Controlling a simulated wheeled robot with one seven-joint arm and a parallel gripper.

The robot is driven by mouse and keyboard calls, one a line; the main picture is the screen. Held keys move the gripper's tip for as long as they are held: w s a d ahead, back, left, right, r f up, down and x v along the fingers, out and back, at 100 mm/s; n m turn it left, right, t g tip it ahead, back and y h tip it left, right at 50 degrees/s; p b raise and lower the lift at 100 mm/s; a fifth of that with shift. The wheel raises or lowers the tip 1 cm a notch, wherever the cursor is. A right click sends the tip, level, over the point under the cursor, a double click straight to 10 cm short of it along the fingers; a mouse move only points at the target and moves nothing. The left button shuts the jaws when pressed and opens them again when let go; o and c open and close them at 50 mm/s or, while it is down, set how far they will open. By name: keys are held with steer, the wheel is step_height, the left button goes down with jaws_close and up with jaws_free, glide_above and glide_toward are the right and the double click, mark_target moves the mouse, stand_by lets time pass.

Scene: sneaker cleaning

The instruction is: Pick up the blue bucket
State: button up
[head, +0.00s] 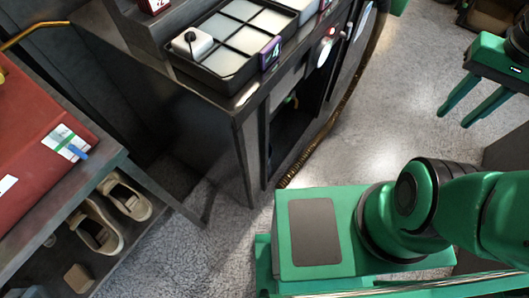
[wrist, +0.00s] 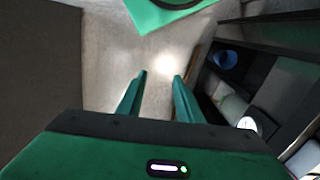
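The blue bucket (wrist: 224,58) appears in the wrist view as a small round blue shape inside a dark shelf compartment, right of my fingers. I cannot make it out in the head view. My gripper (head: 453,119) is at the upper right of the head view, with two green fingers apart and nothing between them. In the wrist view my gripper (wrist: 160,76) is also open and empty, with bare floor beyond its fingertips. The bucket is apart from the fingers. Its lower part is hard to see in the shadow.
A dark cabinet (head: 243,120) with an open front stands mid-view, a sectioned tray (head: 232,75) on top. Shoes (head: 98,228) sit on a shelf at left under a red surface (head: 35,150). A pale roll-like thing (wrist: 232,104) lies near the bucket. Grey floor (head: 420,60) is open at right.

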steer(key=w+d+f+m, duration=0.1)
steer(key=w+f, duration=0.3)
steer(key=w, duration=0.4)
steer(key=w+f+m, duration=0.1)
steer(key=w+f, duration=0.3)
steer(key=w, duration=0.5)
steer(key=w+a+f+m+t+y, duration=0.1)
steer(key=w+a+f, duration=0.2)
steer(key=w+f, duration=0.5)
steer(key=w+a+f+m+t+y, duration=0.15)
steer(key=w+a+f, duration=0.35)
steer(key=f, duration=0.5)
steer(key=m+t+y, duration=0.4)
steer(key=m, duration=1.4)
glide_toward(267, 147)
steer(key=shift+h, duration=0.25)
steer(key=shift+w+a+r+x, duration=0.1)
steer(key=shift+a+r+x, duration=0.1)
steer(key=shift+x, duration=1.25)
steer(key=shift+w+a+r+x, duration=0.1)
steer(key=shift+a+r+x, duration=0.1)
steer(key=shift+x, duration=1.3)
steer(key=shift+w+a+r+x, duration=0.1)
steer(key=shift+w+r+x, duration=0.1)
steer(key=shift+x, duration=1.25)
